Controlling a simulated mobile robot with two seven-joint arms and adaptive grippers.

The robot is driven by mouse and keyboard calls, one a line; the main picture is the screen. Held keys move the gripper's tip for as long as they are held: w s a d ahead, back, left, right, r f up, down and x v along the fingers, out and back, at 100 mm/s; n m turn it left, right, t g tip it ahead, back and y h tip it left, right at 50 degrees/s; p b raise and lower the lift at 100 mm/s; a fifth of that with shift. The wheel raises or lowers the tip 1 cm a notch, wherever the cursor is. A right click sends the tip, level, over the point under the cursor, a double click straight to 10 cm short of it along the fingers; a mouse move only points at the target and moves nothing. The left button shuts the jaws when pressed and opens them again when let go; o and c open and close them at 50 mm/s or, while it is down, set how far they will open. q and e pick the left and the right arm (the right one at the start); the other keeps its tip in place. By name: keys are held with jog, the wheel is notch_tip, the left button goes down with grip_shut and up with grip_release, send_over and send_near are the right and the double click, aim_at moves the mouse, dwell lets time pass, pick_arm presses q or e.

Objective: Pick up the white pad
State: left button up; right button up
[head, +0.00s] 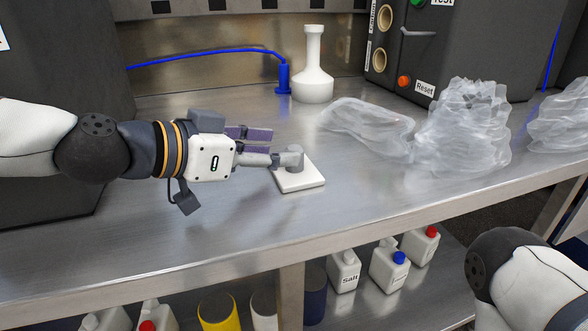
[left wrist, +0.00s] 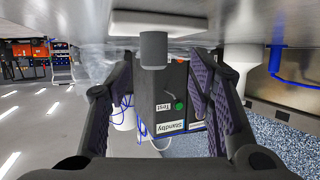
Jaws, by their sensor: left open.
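The white pad (head: 298,182) is a flat square slab lying on the metal bench, with a short grey cylinder (head: 294,156) standing on its top. In the left wrist view, which is upside down, the pad (left wrist: 160,24) is at the top and the grey cylinder (left wrist: 153,49) points down from it. My left gripper (head: 273,147) is open, just left of the pad, with its fingers pointing at the cylinder. In the left wrist view the cylinder shows between and beyond the fingers; contact cannot be told. My right gripper is out of view.
A white flask (head: 313,82) and a blue fitting with a hose (head: 283,79) stand behind the pad. Crumpled clear plastic bags (head: 462,130) lie to the right. A dark machine (head: 430,50) stands at the back right. Bottles (head: 388,267) are on the shelf below.

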aim_at(294, 148)
pick_arm(q)
jog(key=x, duration=0.4)
jog(key=shift+d+f, duration=0.1)
jog(key=shift+d, duration=0.4)
jog(key=shift+a, duration=0.1)
grip_shut()
